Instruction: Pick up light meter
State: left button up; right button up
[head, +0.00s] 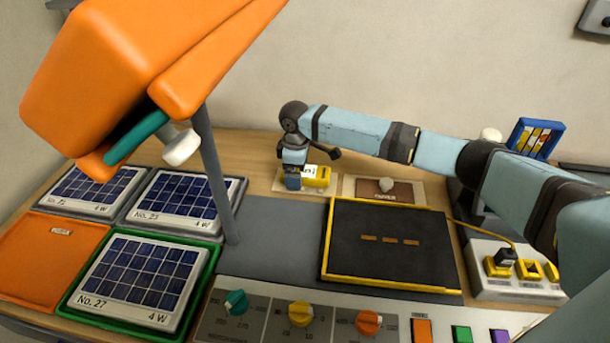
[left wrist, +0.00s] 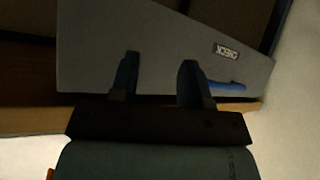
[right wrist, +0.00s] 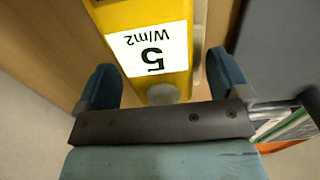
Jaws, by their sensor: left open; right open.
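The light meter (head: 318,176) is a small yellow device with a white label, at the back of the bench. In the right wrist view its yellow body (right wrist: 187,75) shows a label reading "5 W/m2". My right gripper (head: 292,182) points down at the left part of the meter in the head view. In the right wrist view my right gripper (right wrist: 162,72) is open, with one finger on each side of the meter; contact is not clear. My left gripper (left wrist: 158,75) is open and empty in the left wrist view, over a grey surface marked "CHECK".
A large orange lamp-like head (head: 130,60) on a grey post (head: 215,180) fills the upper left. Solar panels (head: 145,275) lie at left. A black pad with yellow edges (head: 385,245) and a knob panel (head: 265,318) lie in front. A blue rack (head: 537,138) stands right.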

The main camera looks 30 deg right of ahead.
jog(key=shift+f, duration=0.1)
jog(key=c, duration=1.1)
